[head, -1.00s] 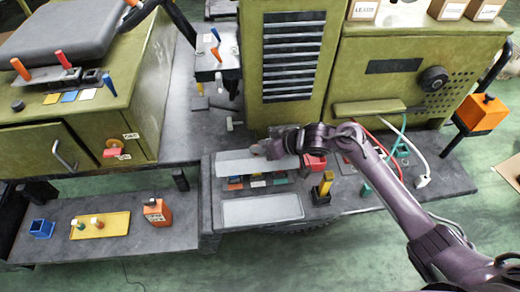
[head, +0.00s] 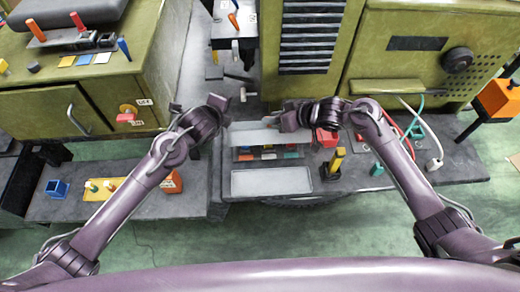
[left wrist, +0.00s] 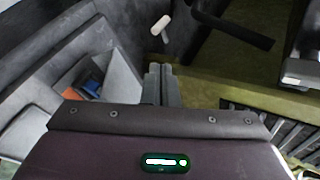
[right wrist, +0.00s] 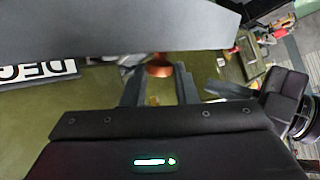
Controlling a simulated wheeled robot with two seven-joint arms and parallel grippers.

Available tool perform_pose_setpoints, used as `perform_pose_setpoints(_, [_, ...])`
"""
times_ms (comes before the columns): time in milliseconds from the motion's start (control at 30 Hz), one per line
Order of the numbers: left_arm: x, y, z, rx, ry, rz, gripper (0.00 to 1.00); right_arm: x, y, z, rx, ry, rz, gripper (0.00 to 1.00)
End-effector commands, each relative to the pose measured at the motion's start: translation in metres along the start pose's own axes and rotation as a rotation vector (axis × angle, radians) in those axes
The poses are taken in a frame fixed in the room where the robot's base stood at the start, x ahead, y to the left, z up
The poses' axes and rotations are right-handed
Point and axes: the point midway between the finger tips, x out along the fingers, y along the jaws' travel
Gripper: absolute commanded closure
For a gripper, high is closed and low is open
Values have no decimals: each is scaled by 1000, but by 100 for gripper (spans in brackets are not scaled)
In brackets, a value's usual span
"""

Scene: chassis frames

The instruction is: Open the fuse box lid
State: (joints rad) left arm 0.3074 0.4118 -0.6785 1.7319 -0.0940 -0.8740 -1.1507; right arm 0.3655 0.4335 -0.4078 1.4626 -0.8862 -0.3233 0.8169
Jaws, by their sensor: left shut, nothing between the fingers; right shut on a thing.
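The fuse box (head: 271,181) is at the center of the head view, with several coloured fuses (head: 268,153) showing inside. Its grey lid (head: 252,134) stands raised at the back of the fuses; its exact angle is hard to tell. My right gripper (head: 279,122) is at the lid's far right edge. In the right wrist view the lid (right wrist: 120,28) lies across the top, and the right fingers (right wrist: 159,85) reach it, shut on it. My left gripper (head: 240,96) is beyond the lid's left end, shut and empty; its fingers (left wrist: 160,80) are together in the left wrist view.
A red block (head: 327,138) and a yellow-handled tool (head: 336,160) stand right of the box. Cables (head: 412,125) lie further right. A green cabinet (head: 310,85) rises behind.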

Motion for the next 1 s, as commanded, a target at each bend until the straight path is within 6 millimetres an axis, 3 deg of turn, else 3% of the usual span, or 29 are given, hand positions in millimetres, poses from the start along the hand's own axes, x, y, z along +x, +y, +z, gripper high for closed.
perform_pose_setpoints(33, [-20, -16, -33, 189, 28, 10, 100, -1, 3, -4, 1, 11, 9, 100])
perform_pose_setpoints(100, [-32, 0, -72, 395, 62, 93, 100, -1, 3, -4, 1, 11, 8, 100])
perform_pose_setpoints(200, [-50, 26, -114, 647, 102, 198, 100, -1, 3, -4, 1, 11, 8, 100])
perform_pose_setpoints(333, [-72, 53, -145, 903, 133, 294, 100, -1, 3, -4, 1, 10, 9, 100])
perform_pose_setpoints(500, [-88, 72, -160, 1076, 149, 357, 100, -1, 4, -4, 1, 10, 9, 100])
perform_pose_setpoints(633, [-83, 78, -162, 1108, 152, 370, 100, -1, 4, -4, 1, 9, 9, 100])
perform_pose_setpoints(1000, [-16, 104, -156, 1103, 150, 372, 100, -1, 4, -3, 1, 8, 9, 100])
